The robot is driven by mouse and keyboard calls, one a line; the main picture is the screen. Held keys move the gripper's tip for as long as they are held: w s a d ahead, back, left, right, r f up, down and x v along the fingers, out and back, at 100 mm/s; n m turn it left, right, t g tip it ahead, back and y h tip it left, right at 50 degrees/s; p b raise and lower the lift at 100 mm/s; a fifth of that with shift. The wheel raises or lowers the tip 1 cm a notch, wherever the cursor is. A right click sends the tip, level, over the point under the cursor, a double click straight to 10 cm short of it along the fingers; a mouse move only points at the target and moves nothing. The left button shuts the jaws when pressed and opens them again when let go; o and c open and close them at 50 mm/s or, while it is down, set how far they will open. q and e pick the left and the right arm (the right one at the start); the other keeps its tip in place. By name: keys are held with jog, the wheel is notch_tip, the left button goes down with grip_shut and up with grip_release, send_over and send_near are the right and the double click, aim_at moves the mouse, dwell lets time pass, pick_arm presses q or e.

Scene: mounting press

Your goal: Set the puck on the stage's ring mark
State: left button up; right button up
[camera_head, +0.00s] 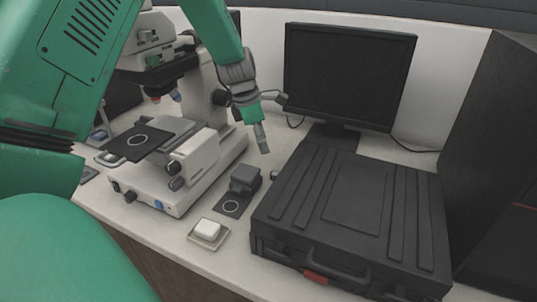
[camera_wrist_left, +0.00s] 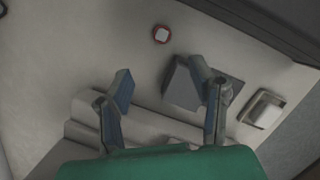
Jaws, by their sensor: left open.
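A small round piece with a red rim and pale top, seemingly the puck (camera_wrist_left: 161,34), stands on the bench in the left wrist view. In the head view it looks like the small dark round thing (camera_head: 274,174) beside the case. The microscope's black stage (camera_head: 118,146) bears a white ring mark (camera_head: 137,140), with nothing on it. My left gripper (camera_head: 263,142) is open and empty above the bench, right of the microscope. In the left wrist view its fingers (camera_wrist_left: 166,92) are spread, and the puck lies beyond them, apart. My right gripper is not in view.
A grey block (camera_head: 245,177) stands on a dark plate with another ring (camera_head: 231,206). A small tray (camera_head: 194,237) holds a white piece (camera_head: 207,229). A large black case (camera_head: 355,213) fills the right, a monitor (camera_head: 347,75) behind it. The microscope base (camera_head: 165,191) stands left.

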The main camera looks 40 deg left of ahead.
pick_arm(q)
jog(key=w+a+r+m+t+y+p, duration=0.25)
jog(key=a+m+y, duration=0.35)
jog(key=a+m, duration=0.45)
jog(key=m+g+h+p, duration=0.25)
jog(key=m+h, duration=0.25)
jog(key=m, duration=1.6)
send_over(274, 174)
jog(key=s+a, duration=0.1)
jog(key=f, duration=0.9)
jog(key=shift+s+p, duration=0.2)
jog(key=shift+p, duration=0.1)
jog(key=shift+d+x, duration=0.2)
jog(key=shift+x, duration=2.5)
jog(key=shift+w+r+t, duration=0.1)
jog(key=shift+w+t, duration=0.1)
jog(key=shift+t, duration=0.1)
jog(key=c, duration=1.1)
jog(key=shift+r, duration=0.1)
